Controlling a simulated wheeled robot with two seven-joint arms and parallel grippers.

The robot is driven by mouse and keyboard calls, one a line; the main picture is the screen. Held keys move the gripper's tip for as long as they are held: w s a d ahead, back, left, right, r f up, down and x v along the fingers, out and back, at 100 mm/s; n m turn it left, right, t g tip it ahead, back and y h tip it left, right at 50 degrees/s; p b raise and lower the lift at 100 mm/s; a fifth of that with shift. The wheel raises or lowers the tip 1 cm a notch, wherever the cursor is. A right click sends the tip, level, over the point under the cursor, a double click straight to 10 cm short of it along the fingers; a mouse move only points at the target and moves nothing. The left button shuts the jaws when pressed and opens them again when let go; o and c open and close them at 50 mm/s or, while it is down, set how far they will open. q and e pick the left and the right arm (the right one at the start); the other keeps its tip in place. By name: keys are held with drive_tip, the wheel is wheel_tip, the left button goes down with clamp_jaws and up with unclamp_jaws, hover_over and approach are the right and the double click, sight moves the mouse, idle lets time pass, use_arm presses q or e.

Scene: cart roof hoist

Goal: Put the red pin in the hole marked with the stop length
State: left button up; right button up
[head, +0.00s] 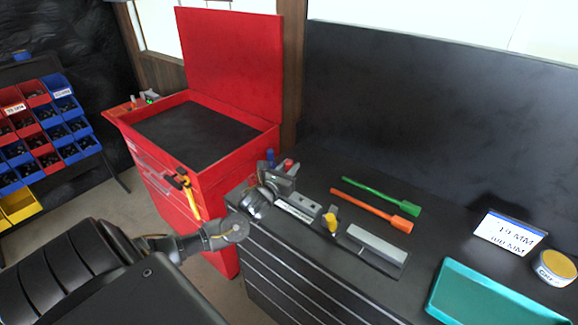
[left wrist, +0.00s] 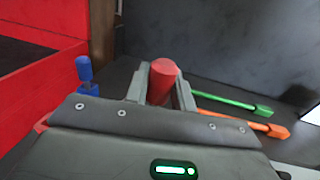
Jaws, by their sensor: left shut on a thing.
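My left gripper (head: 284,174) is at the left end of the black bench top, shut on the red pin (head: 289,163). In the left wrist view the red pin (left wrist: 163,78) stands between the two grey fingers, its round top toward the camera. Its lower end is hidden. A light metal strip with small marks (head: 296,210) lies just in front of the gripper; its marks and any holes are too small to read. A white sign (head: 508,235) on the bench shows two lines ending in MM; the digits are not clear. My right gripper is out of view.
A blue pin (head: 270,157) stands beside the gripper. A yellow knob (head: 331,221), a grey block (head: 376,243), an orange tool (head: 372,204) and a green tool (head: 381,195) lie to the right. A teal tray (head: 437,300) and a round tin (head: 554,268) sit farther right. A red cart (head: 262,145) stands left.

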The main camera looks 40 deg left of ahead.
use_arm(q)
drive_tip(key=shift+f+b, duration=0.7)
drive_tip(key=shift+f, duration=0.7)
drive_tip(key=shift+r, duration=0.1)
drive_tip(key=shift+p, duration=0.4)
idle(0.9)
drive_tip(key=shift+f+b, duration=1.1)
drive_tip(key=shift+f, duration=1.05)
drive_tip(key=o, duration=1.1)
drive_tip(key=shift+c, duration=0.2)
